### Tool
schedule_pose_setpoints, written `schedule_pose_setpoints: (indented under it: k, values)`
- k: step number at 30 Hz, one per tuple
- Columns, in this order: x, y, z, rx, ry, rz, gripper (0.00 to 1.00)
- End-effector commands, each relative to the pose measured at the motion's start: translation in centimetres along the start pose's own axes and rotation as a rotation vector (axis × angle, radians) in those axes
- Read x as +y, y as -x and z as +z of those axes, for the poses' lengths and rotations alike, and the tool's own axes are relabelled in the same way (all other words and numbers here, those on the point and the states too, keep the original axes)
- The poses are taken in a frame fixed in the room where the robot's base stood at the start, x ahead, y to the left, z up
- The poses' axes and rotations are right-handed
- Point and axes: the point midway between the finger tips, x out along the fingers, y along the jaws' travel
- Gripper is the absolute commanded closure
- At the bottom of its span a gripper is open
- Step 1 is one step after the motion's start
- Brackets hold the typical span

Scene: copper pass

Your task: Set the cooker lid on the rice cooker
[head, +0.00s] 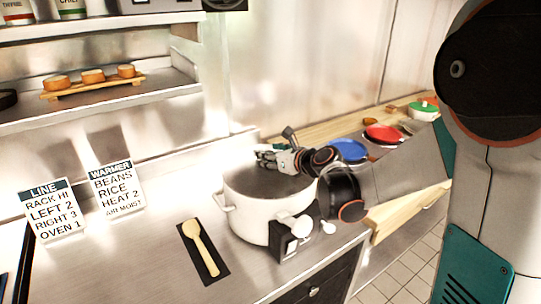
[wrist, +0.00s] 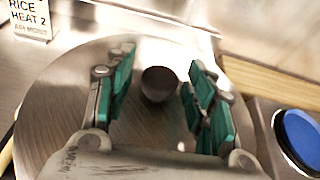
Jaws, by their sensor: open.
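The white rice cooker (head: 258,214) stands on the steel counter with a control panel on its front. The round grey metal cooker lid (head: 245,183) lies across its top and looks level; whether its rim is fully seated cannot be told. In the wrist view the lid (wrist: 50,125) fills most of the picture, with a dark round knob (wrist: 158,84) at its middle. My gripper (head: 268,160) is over the lid. In the wrist view my gripper (wrist: 162,62) is open, its green-padded fingers on either side of the knob with gaps at both sides.
A wooden spoon (head: 202,248) lies on a dark mat left of the cooker. Two signs (head: 119,188) stand behind it. A blue plate (head: 348,150) and a red plate (head: 383,134) are at the right. A shelf (head: 150,92) hangs at upper left.

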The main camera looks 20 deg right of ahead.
Motion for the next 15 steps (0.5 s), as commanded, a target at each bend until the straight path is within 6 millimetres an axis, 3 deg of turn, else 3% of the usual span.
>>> schedule_pose_setpoints:
  k: [6, 15]
  values:
    - [0.0, 0.6, 0.7, 0.000, -0.001, -0.001, 0.50]
    - [-0.1, 6.7, 0.6, 0.000, -0.001, -0.003, 0.50]
